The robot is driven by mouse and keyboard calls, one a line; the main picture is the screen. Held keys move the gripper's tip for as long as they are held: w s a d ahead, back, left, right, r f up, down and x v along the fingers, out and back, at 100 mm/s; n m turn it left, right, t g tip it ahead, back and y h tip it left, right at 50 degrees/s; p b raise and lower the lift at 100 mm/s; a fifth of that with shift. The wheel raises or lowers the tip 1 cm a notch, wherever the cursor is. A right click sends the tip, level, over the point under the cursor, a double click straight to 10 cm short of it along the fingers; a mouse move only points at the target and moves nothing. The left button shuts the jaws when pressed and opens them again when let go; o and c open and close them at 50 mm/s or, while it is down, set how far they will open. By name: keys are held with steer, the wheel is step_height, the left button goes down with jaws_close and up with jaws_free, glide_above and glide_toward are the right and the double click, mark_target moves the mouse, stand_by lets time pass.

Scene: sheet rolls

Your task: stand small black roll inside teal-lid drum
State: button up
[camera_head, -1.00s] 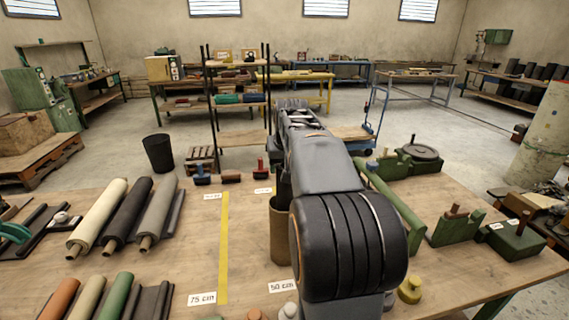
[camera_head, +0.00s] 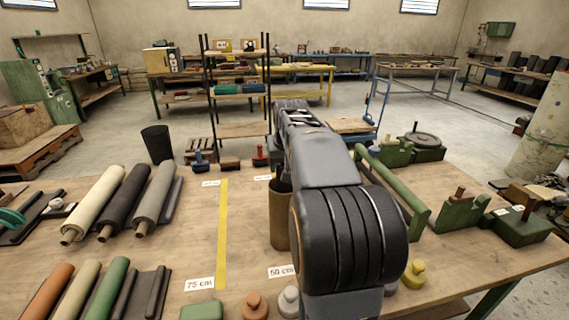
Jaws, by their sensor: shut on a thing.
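A tall brown drum (camera_head: 279,222) stands upright on the bench in the head view, its right side hidden behind my arm. A dark shape (camera_head: 283,185) is at the drum's mouth, tight against my arm's left edge. It may be the small black roll, but I cannot tell how far inside it is or whether it is upright. My arm reaches away over the bench, and its links cover my gripper's jaws.
Cream, black and grey rolls (camera_head: 153,198) lie at left on the bench (camera_head: 190,245), with shorter rolls (camera_head: 112,287) nearer. Knobbed pieces, one yellow (camera_head: 413,274), stand at the front. A green rail (camera_head: 392,192) and green blocks (camera_head: 460,214) are at right. Bare wood lies left of the drum.

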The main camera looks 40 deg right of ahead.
stand_by(0.4)
steer(key=o, duration=1.3)
steer(key=shift+f, duration=0.15)
steer(key=shift+o, duration=0.2)
steer(key=p+v, duration=0.1)
steer(key=v, duration=1.3)
